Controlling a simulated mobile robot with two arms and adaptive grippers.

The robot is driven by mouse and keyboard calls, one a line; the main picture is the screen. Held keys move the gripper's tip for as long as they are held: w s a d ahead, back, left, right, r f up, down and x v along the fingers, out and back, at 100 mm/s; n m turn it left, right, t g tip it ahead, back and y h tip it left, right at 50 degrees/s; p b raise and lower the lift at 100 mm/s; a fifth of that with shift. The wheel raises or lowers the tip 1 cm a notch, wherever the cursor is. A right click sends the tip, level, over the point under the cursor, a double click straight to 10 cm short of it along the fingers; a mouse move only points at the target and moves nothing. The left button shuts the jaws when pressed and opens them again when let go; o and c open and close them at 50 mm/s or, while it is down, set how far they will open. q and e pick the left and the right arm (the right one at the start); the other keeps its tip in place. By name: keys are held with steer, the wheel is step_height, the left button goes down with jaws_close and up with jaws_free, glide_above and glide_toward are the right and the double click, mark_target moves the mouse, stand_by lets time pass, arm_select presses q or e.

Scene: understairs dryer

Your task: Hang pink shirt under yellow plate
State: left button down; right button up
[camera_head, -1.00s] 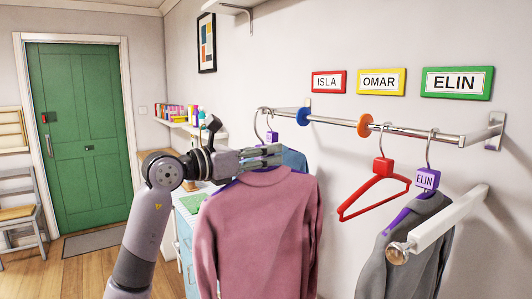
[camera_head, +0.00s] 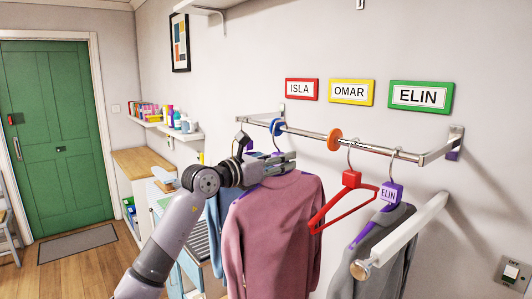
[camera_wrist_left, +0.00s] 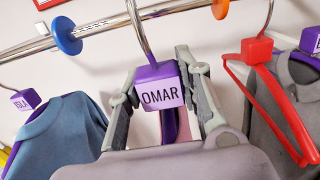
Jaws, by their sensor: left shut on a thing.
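The pink shirt (camera_head: 272,235) hangs from a hanger with a purple OMAR tag (camera_wrist_left: 160,96). My left gripper (camera_head: 288,160) is shut on this hanger at its tag; its fingers flank the tag in the left wrist view (camera_wrist_left: 168,100). The hanger's hook (camera_wrist_left: 140,28) rises to the rail (camera_head: 310,134) between the blue disc (camera_head: 277,127) and the orange disc (camera_head: 334,139). I cannot tell whether the hook rests on the rail. The yellow OMAR plate (camera_head: 351,92) is on the wall above, right of the gripper. My right gripper is not in view.
A blue shirt (camera_wrist_left: 62,138) tagged ISLA hangs left of the blue disc. An empty red hanger (camera_head: 345,203) and a grey ELIN shirt (camera_head: 372,255) hang right of the orange disc. A white bar (camera_head: 405,235) juts out in front of the grey shirt.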

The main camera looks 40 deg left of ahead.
arm_select(q)
steer(key=w+p, duration=0.1)
steer(key=w, duration=0.2)
steer(key=w+d+p, duration=0.1)
steer(key=w+p, duration=0.1)
steer(key=w, duration=0.2)
steer(key=w+d+p, duration=0.1)
steer(key=w, duration=0.2)
steer(key=shift+w+r, duration=0.2)
steer(key=shift+w, duration=0.05)
step_height(320, 180, down, 2)
steer(key=shift+f+b, duration=0.1)
steer(key=shift+b, duration=0.55)
steer(key=shift+s+f+b, duration=0.2)
steer(key=shift+f+b, duration=0.15)
steer(key=shift+f, duration=0.15)
